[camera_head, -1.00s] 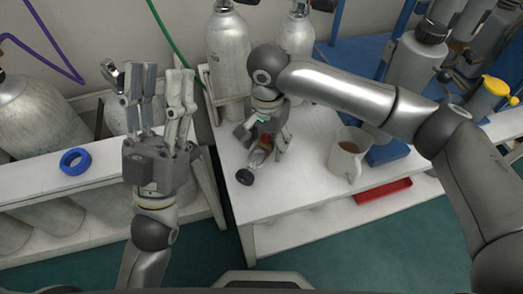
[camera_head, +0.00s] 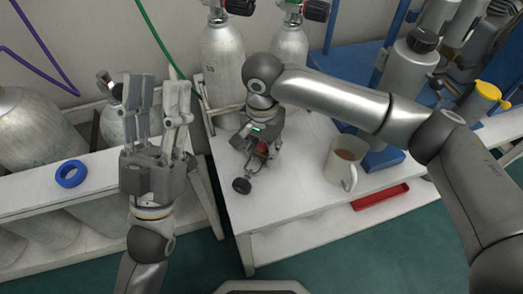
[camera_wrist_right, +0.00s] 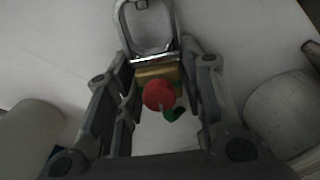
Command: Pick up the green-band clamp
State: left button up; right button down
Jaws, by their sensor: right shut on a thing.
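The green-band clamp is at the left part of the white bench in the head view, with its black knob (camera_head: 242,185) sticking out toward the front. In the right wrist view the clamp (camera_wrist_right: 157,73) shows a metal loop, a brass block, a red round part and a bit of green. My right gripper (camera_head: 257,160) points down over it and is shut on it, with a finger on each side of the brass block. Whether the clamp touches the bench is not clear. My left gripper (camera_head: 160,85) is raised, open and empty at the left.
A white mug with brown liquid (camera_head: 342,162) stands right of the clamp. A blue ring (camera_head: 71,173) lies on the left bench. Grey cylinders (camera_head: 226,60) stand behind. A grey bottle (camera_head: 408,65) stands further right.

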notch_tip(320, 180, up, 5)
jog(key=shift+r+p, duration=0.15)
jog(key=shift+p, duration=1)
notch_tip(320, 180, up, 4)
jog(key=shift+r+p, duration=0.1)
jog(key=shift+p, duration=0.75)
pick_arm(q)
jog(key=w+f+g+y, duration=0.2)
jog(key=f+g, duration=0.3)
jog(key=f, duration=0.3)
jog(key=w+f+g+y, duration=0.2)
jog(key=w+f+g, duration=0.2)
jog(key=f, duration=0.4)
jog(key=shift+w+a+f+g, duration=0.15)
jog(key=shift+w+a+g, duration=0.15)
jog(key=shift+g, duration=0.6)
pick_arm(e)
jog(key=shift+r, duration=0.2)
